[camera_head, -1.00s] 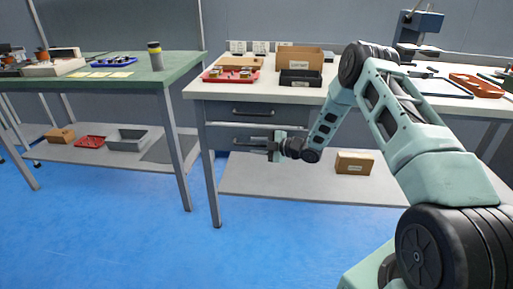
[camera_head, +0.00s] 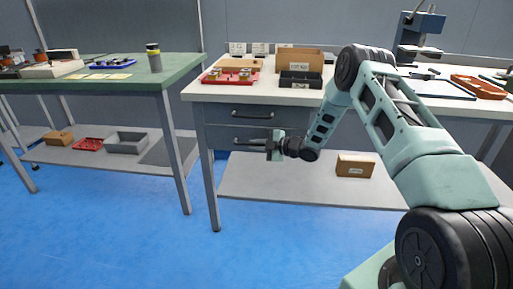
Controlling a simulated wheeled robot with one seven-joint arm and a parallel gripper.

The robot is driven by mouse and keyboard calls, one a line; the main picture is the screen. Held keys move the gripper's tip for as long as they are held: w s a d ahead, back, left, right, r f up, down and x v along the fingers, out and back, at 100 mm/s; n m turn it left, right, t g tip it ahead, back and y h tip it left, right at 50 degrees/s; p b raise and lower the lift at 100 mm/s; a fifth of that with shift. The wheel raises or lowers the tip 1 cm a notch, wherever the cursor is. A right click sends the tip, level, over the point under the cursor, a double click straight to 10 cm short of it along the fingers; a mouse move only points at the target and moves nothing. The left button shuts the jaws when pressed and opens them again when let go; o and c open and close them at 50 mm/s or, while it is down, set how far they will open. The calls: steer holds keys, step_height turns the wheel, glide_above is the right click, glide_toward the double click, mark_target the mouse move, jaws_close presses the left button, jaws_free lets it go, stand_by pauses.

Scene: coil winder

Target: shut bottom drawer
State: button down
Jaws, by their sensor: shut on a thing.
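The bottom drawer (camera_head: 222,137) is the lower of two grey drawers under the bench on the right, with a dark bar handle (camera_head: 246,142). Its front looks close to flush with the drawer above, but I cannot tell exactly how far out it stands. My gripper (camera_head: 268,146) is at the right end of this handle, with its jaws shut on it. The fingertips are small here, and my gripper and wrist hide the right part of the drawer front.
The top drawer (camera_head: 252,114) looks shut. The bench top (camera_head: 215,91) holds a red tray (camera_head: 230,77) and boxes. A cardboard box (camera_head: 355,166) stands on the lower shelf (camera_head: 290,185). A green table (camera_head: 175,72) stands to the left. The blue floor in front is clear.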

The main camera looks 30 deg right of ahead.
steer(key=c, duration=1.5)
jaws_free()
steer(key=shift+w+d, duration=0.2)
steer(key=shift+s, duration=0.1)
steer(key=p+v, duration=0.2)
steer(key=v, duration=1.5)
steer(key=shift+s+r, duration=0.15)
steer(key=shift+s, duration=0.05)
steer(key=shift+a, duration=0.1)
